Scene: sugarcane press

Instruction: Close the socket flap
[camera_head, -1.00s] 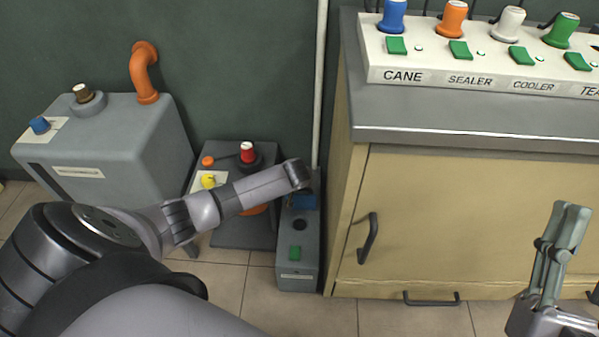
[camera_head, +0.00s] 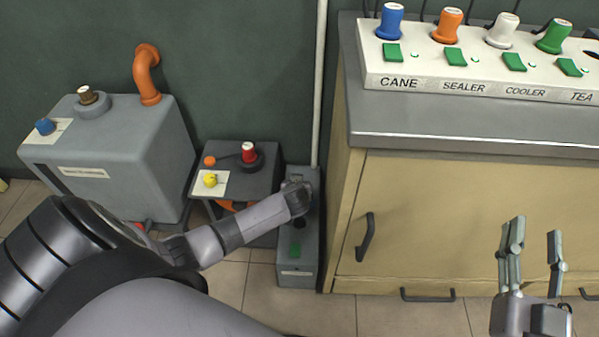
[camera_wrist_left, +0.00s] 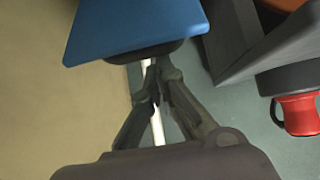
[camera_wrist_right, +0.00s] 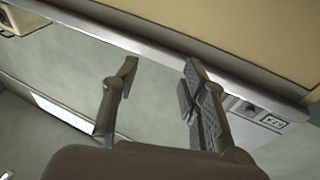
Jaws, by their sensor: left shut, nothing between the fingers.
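The grey socket box (camera_head: 296,266) stands on the floor left of the wooden cabinet, with a green switch on its near top. A blue flap (camera_wrist_left: 135,28) fills the top of the left wrist view; it looks raised, and my arm hides it in the head view. My left gripper (camera_wrist_left: 155,68) is shut and empty, its fingertips at the flap's dark lower edge; whether they touch is unclear. In the head view my left wrist covers the box's upper part. My right gripper (camera_head: 535,236) is open and empty in front of the cabinet, clear of the socket.
The wooden cabinet (camera_head: 450,220) with dark handles borders the box on the right. A white panel (camera_head: 440,83) of knobs and green switches sits on its top. Left of the box are a low grey unit with a red knob (camera_head: 249,152) and a larger grey machine (camera_head: 120,140).

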